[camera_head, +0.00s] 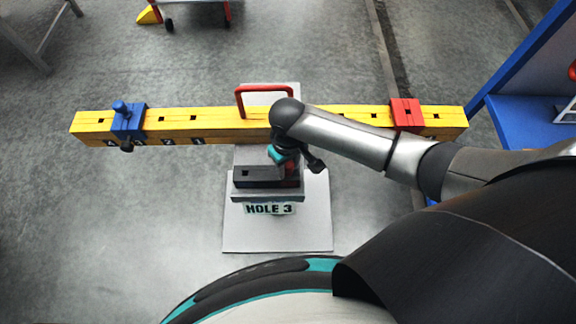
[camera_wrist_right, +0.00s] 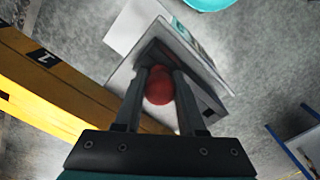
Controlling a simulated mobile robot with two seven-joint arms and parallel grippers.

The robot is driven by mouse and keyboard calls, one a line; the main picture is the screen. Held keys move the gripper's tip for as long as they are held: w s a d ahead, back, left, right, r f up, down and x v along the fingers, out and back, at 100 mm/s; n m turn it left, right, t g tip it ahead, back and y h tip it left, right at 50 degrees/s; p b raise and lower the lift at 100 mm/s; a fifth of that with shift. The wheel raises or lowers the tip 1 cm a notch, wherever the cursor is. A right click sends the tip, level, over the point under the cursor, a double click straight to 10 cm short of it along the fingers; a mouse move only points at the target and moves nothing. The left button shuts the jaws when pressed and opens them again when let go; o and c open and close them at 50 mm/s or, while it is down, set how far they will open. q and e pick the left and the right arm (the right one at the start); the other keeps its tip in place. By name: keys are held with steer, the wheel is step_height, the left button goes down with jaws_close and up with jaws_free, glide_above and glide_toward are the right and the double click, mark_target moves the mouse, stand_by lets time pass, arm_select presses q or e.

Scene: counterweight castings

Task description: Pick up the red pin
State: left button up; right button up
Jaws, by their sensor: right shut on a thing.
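The red pin shows as a rounded red head (camera_wrist_right: 159,90) between the two fingers of my right gripper (camera_wrist_right: 161,74) in the right wrist view. The gripper is shut on it. In the head view my right gripper (camera_head: 290,170) is over the right part of a dark block (camera_head: 254,176), on the near side of the yellow beam. A little of the red pin shows there, mostly covered by my gripper and wrist. Whether the pin's lower end is still in the block is hidden. My left gripper is not in view.
The yellow beam (camera_head: 220,120) runs across the stand, with a blue block (camera_head: 128,122) at left, a red block (camera_head: 406,113) at right and a red handle (camera_head: 240,92). A HOLE 3 label (camera_head: 269,209) fronts the stand above a grey base plate (camera_head: 275,238). Blue furniture (camera_head: 520,115) stands right.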

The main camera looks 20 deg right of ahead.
jaws_close()
steer(key=shift+r, duration=0.15)
